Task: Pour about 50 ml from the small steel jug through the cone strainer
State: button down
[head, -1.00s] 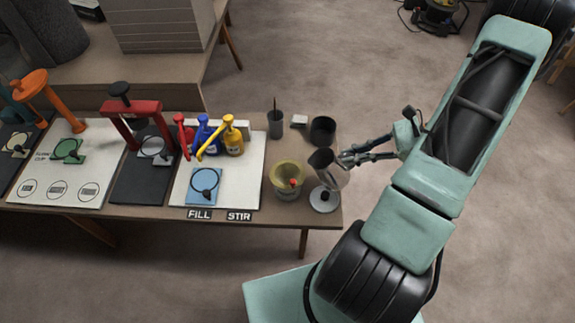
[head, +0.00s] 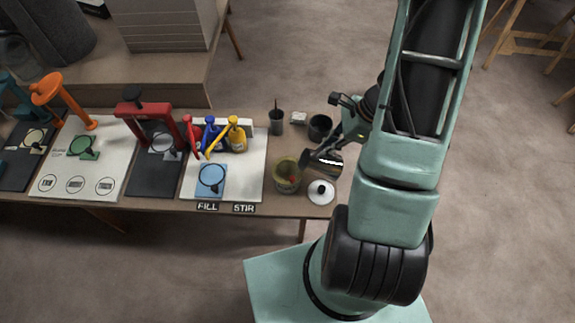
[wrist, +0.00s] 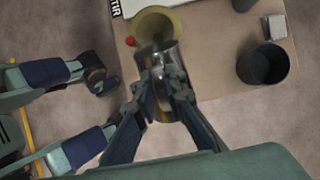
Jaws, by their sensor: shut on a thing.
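My gripper (head: 340,150) is shut on the small steel jug (head: 322,160) and holds it at the right end of the bench. The jug is tilted, with its mouth toward the left. The yellow cone strainer (head: 287,168) sits on a container just left of the jug, with a small red part on its near side. In the wrist view the fingers (wrist: 163,90) grip the jug (wrist: 157,57), and its mouth end overlaps the near rim of the strainer (wrist: 158,20). I cannot tell whether any liquid is flowing.
A white disc with a black knob (head: 321,192) lies near the front edge. A black cup (head: 320,127), a small pale block (head: 299,118) and a grey cup with a stick (head: 276,124) stand behind.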

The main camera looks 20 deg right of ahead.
jog(key=shift+w+a+r+h+p, duration=0.15)
jog(key=shift+a+r+h+p, duration=0.45)
jog(key=shift+p, duration=0.55)
jog(key=shift+w+a+p, duration=0.1)
jog(key=shift+a+p, duration=0.05)
jog(key=shift+p, duration=0.15)
jog(key=a+p, duration=0.1)
jog(key=h+p, duration=0.1)
jog(key=a+g+h+p, duration=0.1)
jog(key=shift+w+a+r+p, duration=0.3)
jog(key=shift+w+r, duration=0.05)
jog(key=shift+w, duration=0.05)
jog(key=shift+d, duration=0.1)
jog(key=shift+r+p, duration=0.1)
jog(key=shift+p, duration=0.55)
jog(key=shift+w+a+r+g+h+p, duration=0.15)
jog(key=shift+a+g+h+p, duration=0.15)
jog(key=shift+a+h+p, duration=0.6)
dwell(0.6)
